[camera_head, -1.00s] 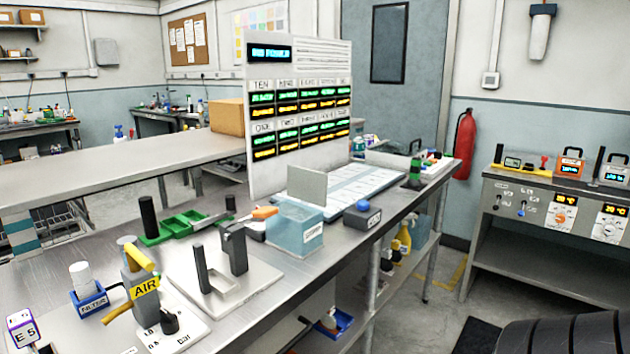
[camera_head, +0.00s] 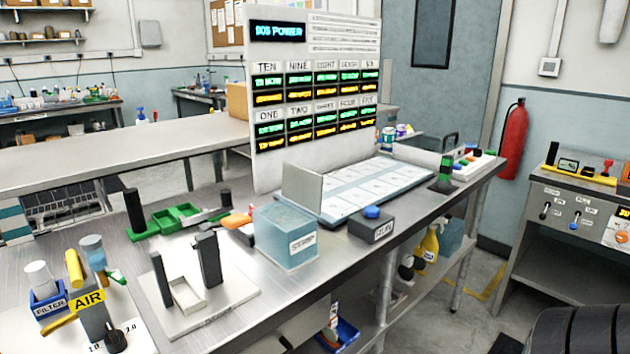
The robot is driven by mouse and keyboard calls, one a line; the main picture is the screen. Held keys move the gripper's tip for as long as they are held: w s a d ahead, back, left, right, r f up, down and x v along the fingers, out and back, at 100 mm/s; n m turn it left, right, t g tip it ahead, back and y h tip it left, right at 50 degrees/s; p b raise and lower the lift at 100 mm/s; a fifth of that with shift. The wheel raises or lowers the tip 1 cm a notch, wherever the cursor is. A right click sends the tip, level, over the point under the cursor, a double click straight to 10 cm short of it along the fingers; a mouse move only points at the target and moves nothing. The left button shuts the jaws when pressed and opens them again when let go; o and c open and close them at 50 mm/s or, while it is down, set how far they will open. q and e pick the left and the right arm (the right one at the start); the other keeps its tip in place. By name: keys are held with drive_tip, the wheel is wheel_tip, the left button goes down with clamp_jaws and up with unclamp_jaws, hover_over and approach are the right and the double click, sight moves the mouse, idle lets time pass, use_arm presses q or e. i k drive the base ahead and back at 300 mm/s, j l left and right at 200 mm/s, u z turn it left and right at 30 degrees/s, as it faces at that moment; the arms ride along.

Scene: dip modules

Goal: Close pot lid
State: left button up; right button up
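I cannot make out a pot or a pot lid in the head view. A translucent blue box (camera_head: 286,238) with a white label stands on the metal bench (camera_head: 330,275). It is box-shaped, and I cannot tell whether it has a lid. Neither of my grippers is in view.
A white fixture with dark posts (camera_head: 190,285), a yellow AIR device (camera_head: 88,302) and a blue filter holder (camera_head: 48,306) stand at the left. Green trays (camera_head: 176,218), a RUN button box (camera_head: 371,226) and a display board (camera_head: 315,95) are farther along. A fire extinguisher (camera_head: 513,140) hangs right.

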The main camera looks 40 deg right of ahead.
sight(303, 187)
drive_tip(key=l+u, duration=0.1)
drive_tip(key=l, duration=0.45)
drive_tip(key=k+l, duration=0.1)
drive_tip(key=l, duration=0.45)
drive_tip(key=l+u, duration=0.15)
drive_tip(key=l, duration=0.4)
drive_tip(key=k+l, duration=0.1)
drive_tip(key=l, duration=0.4)
drive_tip(key=k+l+u, duration=0.15)
drive_tip(key=l, duration=0.4)
drive_tip(key=k+l, duration=0.1)
drive_tip(key=l, duration=0.25)
drive_tip(key=u, duration=0.05)
